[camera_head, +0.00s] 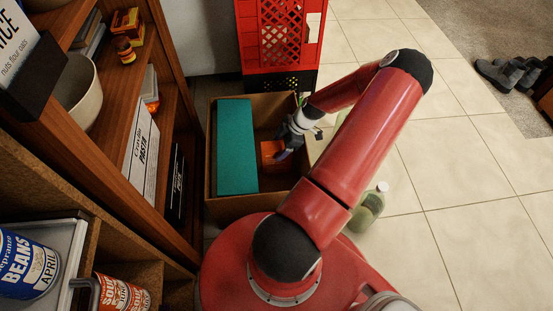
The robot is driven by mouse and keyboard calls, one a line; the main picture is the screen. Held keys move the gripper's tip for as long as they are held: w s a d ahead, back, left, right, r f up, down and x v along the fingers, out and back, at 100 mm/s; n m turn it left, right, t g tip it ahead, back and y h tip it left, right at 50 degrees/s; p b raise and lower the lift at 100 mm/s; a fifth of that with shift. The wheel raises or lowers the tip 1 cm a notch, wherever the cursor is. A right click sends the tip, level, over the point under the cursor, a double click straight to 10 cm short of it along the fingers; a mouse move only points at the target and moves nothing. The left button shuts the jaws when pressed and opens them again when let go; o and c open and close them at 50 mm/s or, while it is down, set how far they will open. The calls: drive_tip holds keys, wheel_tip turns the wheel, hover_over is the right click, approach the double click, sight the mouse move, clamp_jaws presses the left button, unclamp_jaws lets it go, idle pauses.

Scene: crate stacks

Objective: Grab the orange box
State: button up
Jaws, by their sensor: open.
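A small orange box (270,152) lies inside an open cardboard box (240,207) on the floor, right of a teal box. My gripper (283,152) reaches down into the cardboard box at the orange box's right side and covers part of it. The jaws are open. I cannot tell whether the fingers touch the orange box or are apart from it.
The tall teal box (237,150) fills the left of the cardboard box. A red crate (280,40) stands behind on a black one. Wooden shelves (165,85) stand close on the left. A bottle (368,207) is on the floor at right, beyond which tiles are clear.

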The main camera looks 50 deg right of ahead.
drive_tip(key=x, duration=0.2)
drive_tip(key=shift+w+a+f, duration=0.1)
drive_tip(key=shift+w+f, duration=0.05)
drive_tip(key=shift+f, duration=0.15)
drive_tip(key=shift+c, duration=0.4)
clamp_jaws()
drive_tip(key=shift+r, duration=0.15)
